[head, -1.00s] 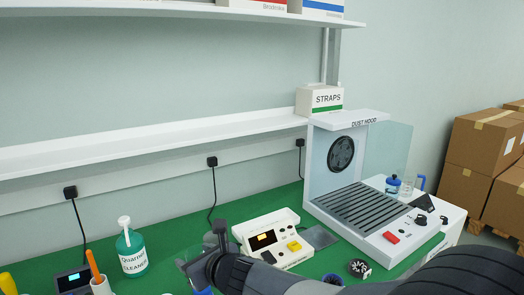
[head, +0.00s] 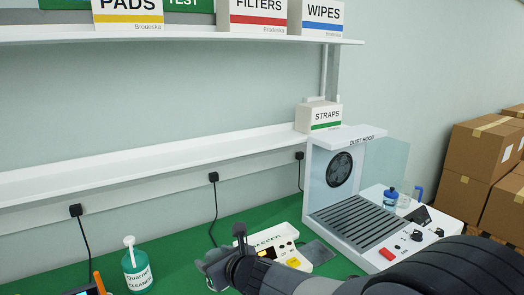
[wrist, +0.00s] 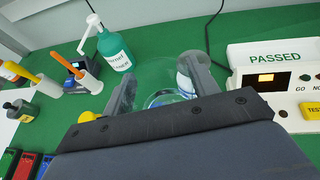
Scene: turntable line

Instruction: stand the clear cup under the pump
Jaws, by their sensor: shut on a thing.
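The clear cup (wrist: 158,74) shows in the wrist view as a faint see-through shape between the two fingers. My gripper (wrist: 160,88) is shut on it. In the head view my gripper (head: 215,266) is over the green bench, left of the white tester, and the cup is hard to make out there. The pump is the white head on the teal cleaner bottle (head: 138,272), which stands upright to the left of my gripper. The bottle (wrist: 115,50) also shows in the wrist view, beyond and left of the fingers. The cup is apart from it.
The white tester (wrist: 275,65) reads PASSED at right. The dust hood (head: 362,215) stands further right with a blue-lidded jar (head: 391,198) and a blue-handled clear mug (head: 408,197). Orange and yellow tools (wrist: 85,65) stand left of the bottle. Green bench (head: 180,245) lies bare behind my gripper.

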